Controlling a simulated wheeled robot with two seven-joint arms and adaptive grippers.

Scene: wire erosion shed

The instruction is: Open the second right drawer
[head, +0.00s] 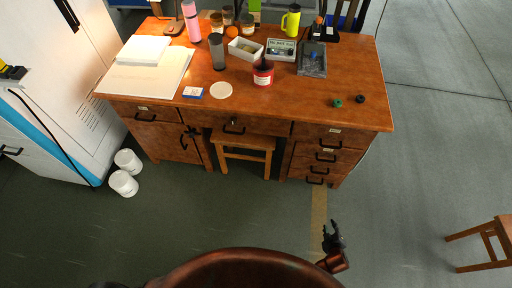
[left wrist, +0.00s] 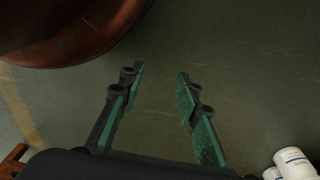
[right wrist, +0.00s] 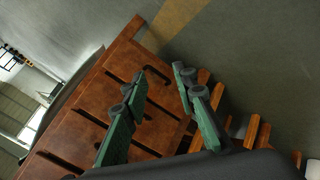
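The wooden desk (head: 270,110) has a stack of drawers at its right end, all of which look shut. The second right drawer, with its dark handle (head: 326,157), sits just below the top one. My right gripper (head: 332,238) is in front of this stack, above the floor and apart from the desk. In the right wrist view its fingers (right wrist: 160,84) are open and empty, with the tilted drawer fronts (right wrist: 120,60) and dark handles beyond them. My left gripper (left wrist: 160,72) is open and empty over the floor; it is hardly visible in the head view.
A wooden stool (head: 245,150) stands under the desk's middle, left of the drawers. Another stool (head: 485,245) is at the far right. White tubs (head: 124,183) stand on the left floor. Bottles, trays and paper cover the desktop. Floor before the drawers is clear.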

